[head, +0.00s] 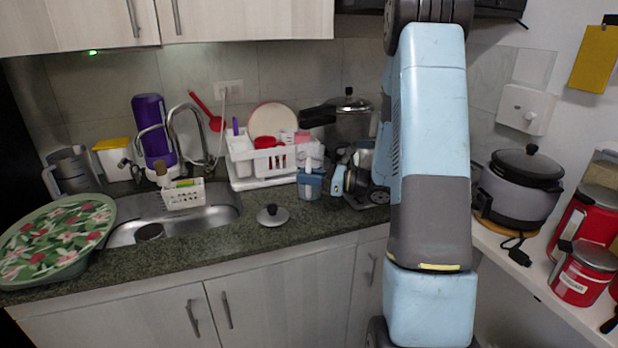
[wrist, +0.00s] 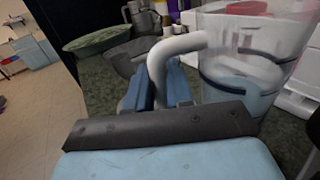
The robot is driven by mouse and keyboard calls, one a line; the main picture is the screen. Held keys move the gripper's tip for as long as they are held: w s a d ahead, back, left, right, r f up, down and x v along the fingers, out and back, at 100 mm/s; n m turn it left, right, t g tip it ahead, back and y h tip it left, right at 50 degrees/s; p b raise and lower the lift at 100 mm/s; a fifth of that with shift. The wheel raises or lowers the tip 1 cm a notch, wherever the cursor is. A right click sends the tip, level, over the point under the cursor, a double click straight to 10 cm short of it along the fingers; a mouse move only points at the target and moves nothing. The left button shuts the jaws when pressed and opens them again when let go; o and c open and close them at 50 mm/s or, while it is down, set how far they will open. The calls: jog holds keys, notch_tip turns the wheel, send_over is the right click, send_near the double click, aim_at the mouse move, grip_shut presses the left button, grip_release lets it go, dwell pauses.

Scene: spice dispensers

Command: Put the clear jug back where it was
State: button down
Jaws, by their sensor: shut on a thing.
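The clear jug (wrist: 258,55) fills the right of the wrist view, with a white handle (wrist: 172,48) and a dark band around its body. It also shows, smaller, in the head view (head: 311,180), in front of the dish rack. My gripper (wrist: 160,88) is shut on the handle, with a blue finger on either side of it. The jug looks upright in the head view. I cannot tell whether its base touches the counter.
The white dish rack (head: 262,182) stands behind the jug, and a pressure cooker (head: 350,122) behind my gripper. A loose lid (head: 272,215) lies on the counter (head: 235,240). The sink (head: 218,208) and floral tray (head: 60,235) are further left.

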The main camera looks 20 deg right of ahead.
jog(key=shift+f, duration=0.15)
jog(key=c, duration=1)
grip_release()
